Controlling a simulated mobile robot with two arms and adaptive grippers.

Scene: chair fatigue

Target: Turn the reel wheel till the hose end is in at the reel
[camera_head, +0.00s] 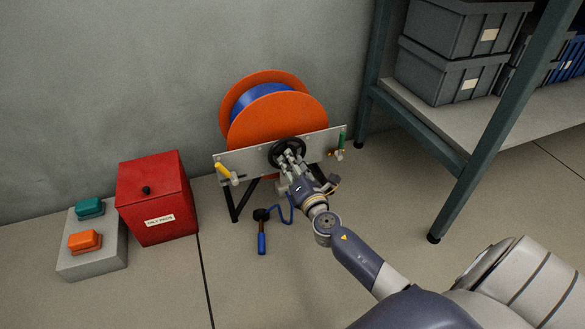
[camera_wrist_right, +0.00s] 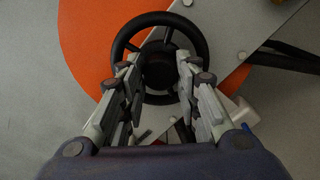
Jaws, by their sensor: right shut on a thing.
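The orange reel (camera_head: 276,118) stands by the wall with blue hose (camera_head: 258,94) wound between its discs. The black reel wheel (camera_head: 275,154) is on the plate at its front. My right gripper (camera_head: 291,162) is at the wheel, shut on it. In the right wrist view its fingers (camera_wrist_right: 160,95) reach over the wheel's lower rim (camera_wrist_right: 204,53), either side of the hub. Blue hose hangs below the plate and loops on the floor to a black-headed, blue-handled piece (camera_head: 262,236), seemingly the hose end, apart from the reel. My left gripper is not in view.
The reel's plate (camera_head: 242,158) carries a yellow handle (camera_head: 224,171) at left and a green one (camera_head: 341,142) at right. A red box (camera_head: 165,208) and a grey block (camera_head: 87,262) with teal and orange pieces stand left. A shelf (camera_head: 500,128) with bins stands right.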

